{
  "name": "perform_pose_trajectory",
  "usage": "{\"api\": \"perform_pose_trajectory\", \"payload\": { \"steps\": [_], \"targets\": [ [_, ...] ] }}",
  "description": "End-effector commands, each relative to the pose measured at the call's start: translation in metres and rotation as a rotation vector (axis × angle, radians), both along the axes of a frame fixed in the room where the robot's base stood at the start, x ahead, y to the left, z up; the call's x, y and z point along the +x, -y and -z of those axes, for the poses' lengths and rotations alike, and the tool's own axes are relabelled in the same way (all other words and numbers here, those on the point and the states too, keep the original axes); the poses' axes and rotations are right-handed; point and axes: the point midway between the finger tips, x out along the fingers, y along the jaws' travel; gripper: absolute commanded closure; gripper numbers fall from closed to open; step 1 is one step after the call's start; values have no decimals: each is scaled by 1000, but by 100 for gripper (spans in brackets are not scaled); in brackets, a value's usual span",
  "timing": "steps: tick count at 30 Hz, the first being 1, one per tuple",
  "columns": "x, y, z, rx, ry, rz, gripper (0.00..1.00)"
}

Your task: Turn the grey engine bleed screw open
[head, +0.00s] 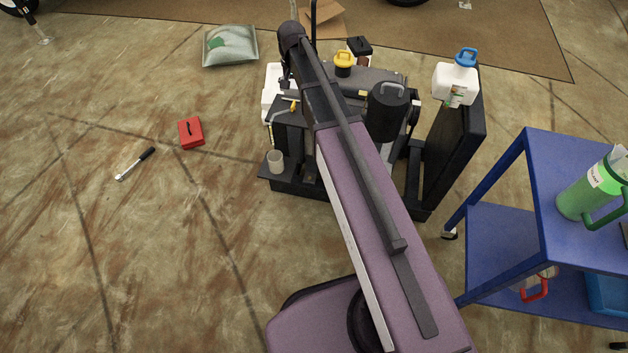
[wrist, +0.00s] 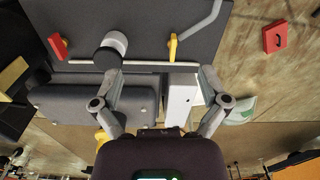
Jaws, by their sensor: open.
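In the wrist view my gripper (wrist: 160,74) is open, its two fingers wide apart with nothing held between them. A light-grey cylinder with a dark round end (wrist: 112,46) is at the tip of the left finger, which partly overlaps it. It may be the grey bleed screw, but I cannot tell for sure, nor whether the finger touches it. A yellow handle (wrist: 172,46) by a grey pipe is between the fingertips, farther up. In the head view the engine unit (head: 365,82) is partly hidden by my arm, and my gripper is not visible.
A red handle (wrist: 60,45) is left of the grey cylinder. In the head view a white jug with a blue cap (head: 455,84) stands right of the engine. A blue cart (head: 545,150) is at the right. A red box (head: 190,133) and a ratchet (head: 136,163) lie on open floor.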

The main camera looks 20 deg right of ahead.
Motion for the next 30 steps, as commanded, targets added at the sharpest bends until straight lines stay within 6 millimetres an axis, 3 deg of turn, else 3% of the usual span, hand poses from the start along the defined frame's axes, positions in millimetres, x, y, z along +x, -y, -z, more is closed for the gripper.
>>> {"api": "perform_pose_trajectory", "payload": {
  "steps": [1,30],
  "targets": [
    [-8,0,9,0,0,-10,6],
    [-104,-1,91,0,0,-202,6]
  ]
}}
